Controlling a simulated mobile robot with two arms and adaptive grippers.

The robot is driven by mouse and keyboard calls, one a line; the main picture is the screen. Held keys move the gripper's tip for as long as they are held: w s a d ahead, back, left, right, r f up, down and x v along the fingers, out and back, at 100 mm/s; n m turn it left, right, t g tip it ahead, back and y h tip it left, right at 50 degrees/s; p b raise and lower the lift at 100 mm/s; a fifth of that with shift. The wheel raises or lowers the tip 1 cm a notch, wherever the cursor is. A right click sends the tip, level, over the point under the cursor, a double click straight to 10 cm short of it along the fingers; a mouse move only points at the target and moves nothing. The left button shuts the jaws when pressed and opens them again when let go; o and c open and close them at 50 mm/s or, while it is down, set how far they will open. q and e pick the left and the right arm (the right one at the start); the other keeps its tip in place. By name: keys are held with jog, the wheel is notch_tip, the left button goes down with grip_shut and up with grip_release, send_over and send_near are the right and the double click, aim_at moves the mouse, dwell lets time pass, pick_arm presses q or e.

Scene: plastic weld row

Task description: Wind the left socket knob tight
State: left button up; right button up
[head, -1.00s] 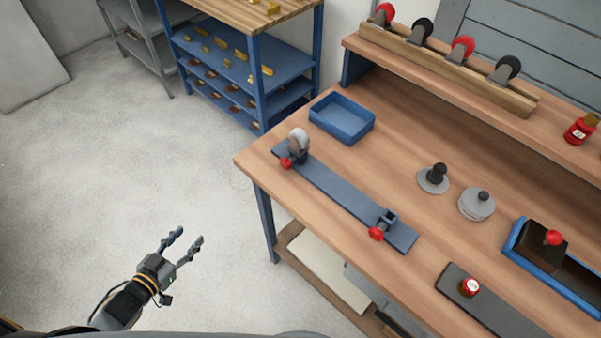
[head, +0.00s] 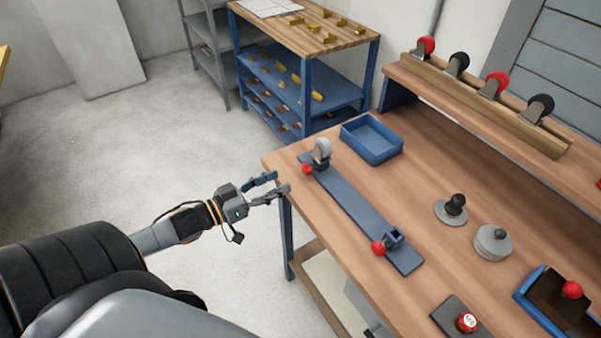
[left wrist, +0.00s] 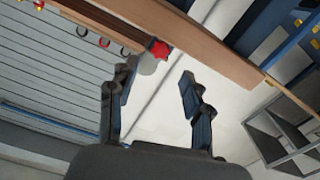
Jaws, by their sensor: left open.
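The left socket knob (head: 308,169) is a red knob at the far left end of a blue bar (head: 350,205) on the bench. A grey caster wheel (head: 322,150) stands in the socket beside it. A second red knob (head: 378,248) sits by an empty-looking socket at the bar's near end. My left gripper (head: 283,184) is open and empty, by the bench's left edge and short of the left knob. In the left wrist view the open fingers (left wrist: 158,88) frame a red knob (left wrist: 160,49) and part of a grey wheel beyond their tips. The right gripper is not in view.
A blue tray (head: 371,140) lies behind the bar. Grey discs with black knobs (head: 456,205) stand to the right. A wooden rack (head: 480,100) holds several red and black wheels at the back. A blue shelf (head: 300,85) stands beyond the bench.

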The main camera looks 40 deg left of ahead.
aim_at(304, 170)
pick_arm(q)
jog(key=x, duration=0.5)
jog(key=shift+w+d, duration=0.15)
jog(key=shift+w, duration=0.05)
jog(key=shift+w+d, duration=0.3)
jog(key=shift+w, duration=0.4)
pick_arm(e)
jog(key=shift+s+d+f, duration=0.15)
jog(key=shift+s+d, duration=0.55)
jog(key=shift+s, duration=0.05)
pick_arm(q)
grip_shut()
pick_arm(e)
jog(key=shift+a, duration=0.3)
